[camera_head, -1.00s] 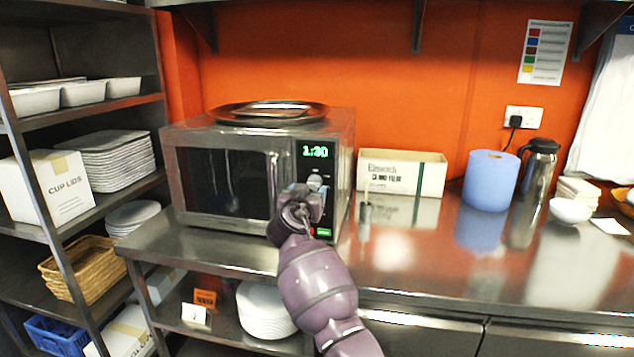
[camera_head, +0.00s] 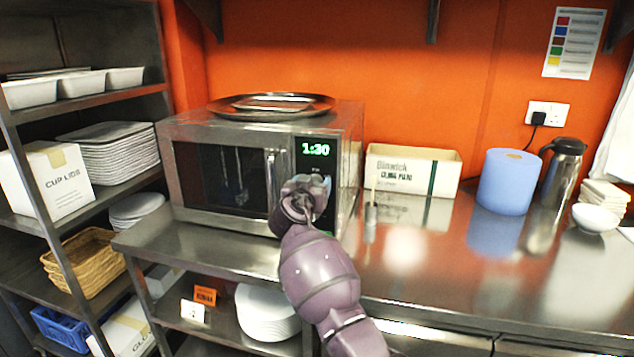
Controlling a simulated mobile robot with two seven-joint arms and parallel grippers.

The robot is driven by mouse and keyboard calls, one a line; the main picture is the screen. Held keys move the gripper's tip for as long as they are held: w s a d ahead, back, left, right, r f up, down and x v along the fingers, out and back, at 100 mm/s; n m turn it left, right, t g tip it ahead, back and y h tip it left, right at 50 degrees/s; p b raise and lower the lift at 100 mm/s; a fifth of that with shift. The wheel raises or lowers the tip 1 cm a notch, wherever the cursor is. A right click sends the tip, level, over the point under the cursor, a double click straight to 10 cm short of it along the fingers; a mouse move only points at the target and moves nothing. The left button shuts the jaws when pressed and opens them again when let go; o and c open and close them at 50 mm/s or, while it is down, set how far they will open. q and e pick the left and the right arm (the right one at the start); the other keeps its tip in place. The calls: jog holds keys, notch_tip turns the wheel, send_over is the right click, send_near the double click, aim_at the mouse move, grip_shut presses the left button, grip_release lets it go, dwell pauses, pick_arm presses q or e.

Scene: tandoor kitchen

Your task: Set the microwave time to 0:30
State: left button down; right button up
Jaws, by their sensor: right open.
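The microwave (camera_head: 222,180) stands on the steel counter with its door shut. Its green display (camera_head: 315,149) reads 1:30. My right gripper (camera_head: 308,182) is in front of the microwave's control panel, just below the display, and hides most of the panel's controls. I cannot tell whether it touches the panel. The gripper is open, though its fingers are hard to see from behind. The door handle (camera_head: 271,178) is just left of it. My left gripper is not in view.
A round metal tray (camera_head: 225,106) lies on top of the microwave. To the right stand a cardboard box (camera_head: 440,172), a blue paper roll (camera_head: 507,182), a flask (camera_head: 562,172) and a white bowl (camera_head: 594,218).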

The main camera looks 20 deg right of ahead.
jog(key=shift+w+d, duration=0.1)
jog(key=shift+w, duration=0.1)
dwell(0.3)
jog(key=c, duration=0.9)
